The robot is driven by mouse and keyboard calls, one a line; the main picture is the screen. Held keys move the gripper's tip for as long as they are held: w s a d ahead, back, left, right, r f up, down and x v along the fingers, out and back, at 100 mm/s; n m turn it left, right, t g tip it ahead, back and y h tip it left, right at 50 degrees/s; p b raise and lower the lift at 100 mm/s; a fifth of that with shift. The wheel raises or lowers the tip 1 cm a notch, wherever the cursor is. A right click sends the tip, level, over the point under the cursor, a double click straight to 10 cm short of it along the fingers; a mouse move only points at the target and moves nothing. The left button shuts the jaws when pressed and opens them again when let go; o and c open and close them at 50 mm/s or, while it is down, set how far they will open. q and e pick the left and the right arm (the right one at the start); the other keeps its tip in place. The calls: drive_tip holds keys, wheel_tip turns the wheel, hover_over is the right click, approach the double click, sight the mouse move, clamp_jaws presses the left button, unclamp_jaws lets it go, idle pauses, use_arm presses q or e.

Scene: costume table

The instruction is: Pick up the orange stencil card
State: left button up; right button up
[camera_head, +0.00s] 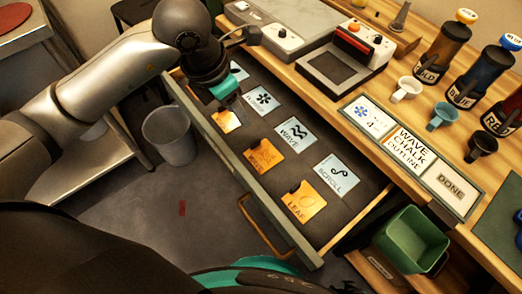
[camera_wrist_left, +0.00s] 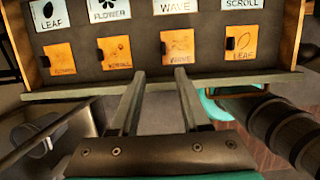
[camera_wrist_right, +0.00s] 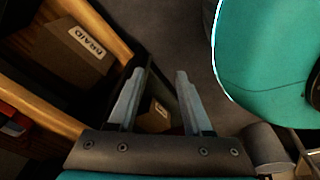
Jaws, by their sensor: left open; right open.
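Several orange stencil cards lie in a row in the open drawer. In the head view I see a leaf card (camera_head: 303,202), a middle card (camera_head: 263,157) and a partly covered card (camera_head: 228,120). The left wrist view shows a wave card (camera_wrist_left: 177,48), a leaf card (camera_wrist_left: 244,42) and two more (camera_wrist_left: 115,52) (camera_wrist_left: 60,58), each with a dark tab. My left gripper (camera_wrist_left: 159,78) is open and empty at the drawer's front edge, pointing toward the cards. My right gripper (camera_wrist_right: 158,78) is open and empty, away from the cards; the head view does not show it.
Pale cards (camera_head: 292,133) lie behind the orange ones. The drawer's front wall (camera_head: 222,150) and handle (camera_head: 262,225) face me. The counter above holds a sign tray (camera_head: 455,190), bottles (camera_head: 440,55) and cups (camera_head: 407,88). A bin (camera_head: 168,135) and a green container (camera_head: 411,238) stand nearby.

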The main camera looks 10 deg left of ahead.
use_arm(q)
drive_tip(key=b, duration=0.3)
hover_over(254, 141)
drive_tip(key=s+a, duration=0.1)
wheel_tip(254, 141, down, 8)
drive_tip(key=shift+s+a+f, duration=0.1)
drive_tip(key=shift+b+x, duration=0.6)
drive_tip(key=shift+x, duration=1.05)
drive_tip(key=shift+s+b+x, duration=0.25)
drive_tip(key=shift+b+x, duration=0.25)
drive_tip(key=shift+x, duration=0.75)
drive_tip(key=shift+w, duration=0.1)
use_arm(e)
drive_tip(key=w+a+r, duration=0.5)
drive_tip(key=w+r, duration=0.2)
drive_tip(key=shift+a+y, duration=0.3)
drive_tip(key=shift+a, duration=0.05)
drive_tip(key=shift+r, duration=0.1)
use_arm(q)
clamp_jaws()
use_arm(e)
drive_tip(key=shift+s, duration=0.1)
